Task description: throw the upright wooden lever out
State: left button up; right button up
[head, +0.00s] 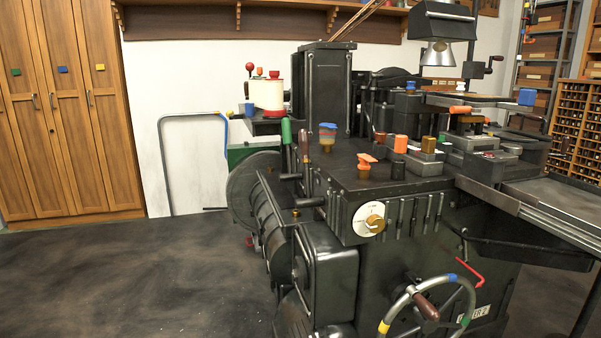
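A type-casting machine (345,260) fills the middle and right of the head view. A brown, wood-coloured upright lever handle (304,145) stands at the left end of its top. A green upright handle (286,130) stands just left of it. The lower part of the brown lever is partly lost against the dark machine. Neither of my grippers is in view.
A handwheel (387,325) with a brown grip and a red lever (466,268) stick out at the front. A round white dial (368,219) is on the front face. Wooden cabinets (62,110) stand at the left. The dark floor (130,275) at the left is clear.

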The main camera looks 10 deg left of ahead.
aim_at(309, 202)
jog(key=i+j, duration=0.15)
jog(key=j, duration=0.2)
jog(key=i+j+z, duration=0.1)
jog(key=i+j, duration=0.25)
jog(key=j, duration=0.3)
